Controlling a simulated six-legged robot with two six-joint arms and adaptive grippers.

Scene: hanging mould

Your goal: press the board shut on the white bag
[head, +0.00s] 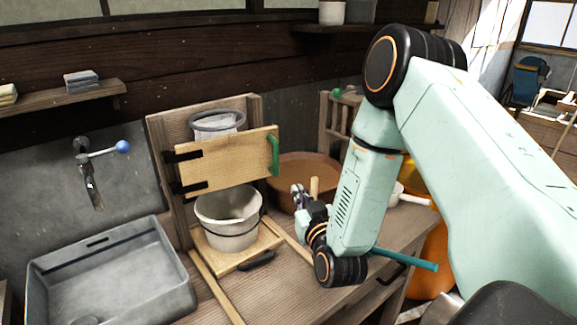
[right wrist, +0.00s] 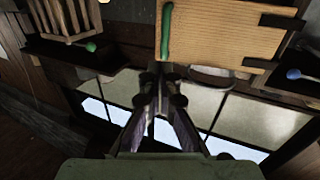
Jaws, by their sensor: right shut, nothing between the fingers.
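The board (head: 225,161) is pale wood, held by black hinges on its left edge, with a green handle (head: 273,156) on its right edge. It hangs in front of the white bag (head: 218,125), whose top shows below a grey ring; the rest is hidden. The board's right end reaches past the upright back panel (head: 164,132); I cannot tell how wide the gap to the bag is. My right gripper (head: 298,190) is shut and empty, right of and below the handle, apart from it. In the right wrist view, the board (right wrist: 222,33) and handle (right wrist: 167,32) lie beyond the fingertips (right wrist: 160,72).
A white bucket (head: 228,219) stands under the board on a wooden base. A brown basin (head: 305,172) is behind my right gripper. A grey sink (head: 110,275) and a tap (head: 92,190) are at left. A teal rod (head: 408,259) sticks out at right.

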